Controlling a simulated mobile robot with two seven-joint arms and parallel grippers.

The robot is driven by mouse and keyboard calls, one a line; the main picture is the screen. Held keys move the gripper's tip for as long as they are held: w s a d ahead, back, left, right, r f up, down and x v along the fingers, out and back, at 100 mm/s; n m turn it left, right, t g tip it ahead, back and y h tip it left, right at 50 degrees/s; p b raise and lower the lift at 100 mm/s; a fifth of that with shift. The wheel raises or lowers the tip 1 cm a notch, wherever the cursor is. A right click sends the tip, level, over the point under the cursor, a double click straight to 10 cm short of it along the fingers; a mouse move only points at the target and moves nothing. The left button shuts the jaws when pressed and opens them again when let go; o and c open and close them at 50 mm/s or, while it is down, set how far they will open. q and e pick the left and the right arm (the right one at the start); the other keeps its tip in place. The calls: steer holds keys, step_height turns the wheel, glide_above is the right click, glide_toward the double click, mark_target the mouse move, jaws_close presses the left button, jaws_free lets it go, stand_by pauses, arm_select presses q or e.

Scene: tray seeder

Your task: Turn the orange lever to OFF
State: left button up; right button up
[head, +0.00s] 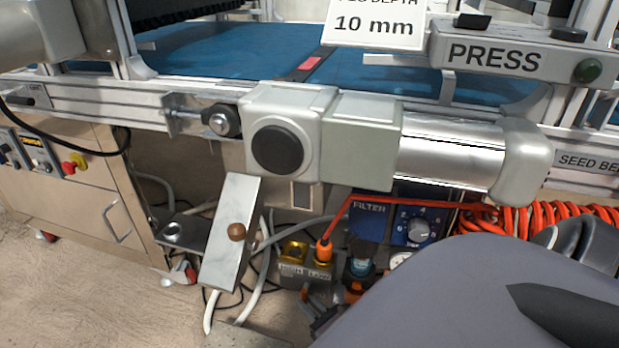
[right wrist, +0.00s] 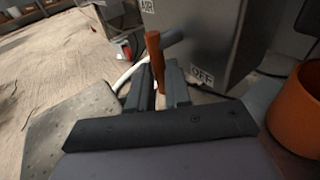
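The orange lever (head: 325,250) cannot be made out for certain in the head view, where an orange fitting sits by a HIGH/LOW block. In the right wrist view the orange lever (right wrist: 153,62) stands beside a grey box, joined to it by a short grey shaft. An OFF label (right wrist: 202,77) is on the box to the lever's lower right, and an AIR label (right wrist: 147,6) is higher up. My right gripper (right wrist: 158,88) has its two dark fingers close on both sides of the lever's near end, apparently shut on it. My left gripper is not in view.
In the head view a blue FILTER unit (head: 370,222), a dial (head: 417,230) and coiled orange hose (head: 545,215) crowd the space under the machine. A tilted metal plate (head: 230,210) hangs left. An orange cylinder (right wrist: 300,105) stands right in the wrist view.

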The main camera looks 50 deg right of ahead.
steer(key=shift+s, duration=0.15)
arm_select(q)
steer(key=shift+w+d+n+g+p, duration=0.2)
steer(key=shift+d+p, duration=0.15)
steer(key=shift+p, duration=0.2)
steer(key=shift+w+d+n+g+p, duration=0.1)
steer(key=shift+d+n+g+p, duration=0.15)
steer(key=shift+p, duration=0.25)
arm_select(e)
steer(key=s, duration=0.7)
steer(key=shift+a+r, duration=0.35)
